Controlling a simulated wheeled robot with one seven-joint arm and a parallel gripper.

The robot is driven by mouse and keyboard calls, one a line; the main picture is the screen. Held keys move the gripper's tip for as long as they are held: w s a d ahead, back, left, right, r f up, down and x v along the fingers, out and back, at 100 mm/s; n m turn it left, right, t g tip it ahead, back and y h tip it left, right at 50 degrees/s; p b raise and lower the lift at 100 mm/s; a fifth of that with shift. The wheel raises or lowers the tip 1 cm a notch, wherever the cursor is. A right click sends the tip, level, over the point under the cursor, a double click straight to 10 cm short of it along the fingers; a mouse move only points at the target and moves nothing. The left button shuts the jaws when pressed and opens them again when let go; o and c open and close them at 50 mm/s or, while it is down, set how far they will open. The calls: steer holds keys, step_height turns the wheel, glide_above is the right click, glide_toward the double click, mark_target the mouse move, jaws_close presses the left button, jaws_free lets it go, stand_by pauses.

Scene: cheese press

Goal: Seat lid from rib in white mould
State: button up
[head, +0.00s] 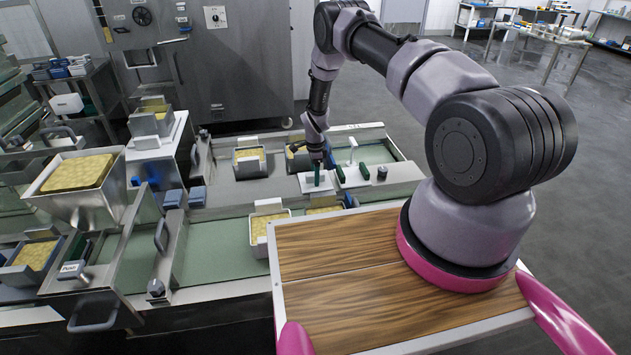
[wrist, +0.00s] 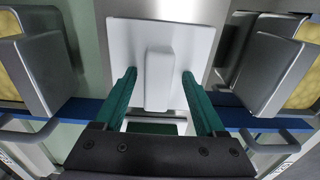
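The white lid (wrist: 195,38) is a square plate with a raised rib (wrist: 159,80); it also shows under my gripper in the head view (head: 308,188). My gripper (wrist: 159,82) has green fingers and is open. One finger stands on each side of the rib, with a gap on both sides, so nothing is held. In the head view my gripper (head: 317,180) is low over the lid.
Beside the lid are green bars (head: 363,169), a black knob (head: 382,173) and a white T-shaped piece (head: 352,148). In the wrist view, grey moulds flank the lid at left (wrist: 40,75) and right (wrist: 265,72). A large curd hopper (head: 95,205) stands at left.

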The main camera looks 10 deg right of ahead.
steer(key=shift+s+f, duration=0.5)
steer(key=c, duration=0.7)
steer(key=shift+r, duration=0.1)
steer(key=shift+w+r, duration=0.1)
steer(key=shift+c, duration=0.2)
steer(key=shift+r, duration=0.2)
jaws_close()
steer(key=shift+w+r, duration=0.2)
steer(key=shift+r, duration=0.95)
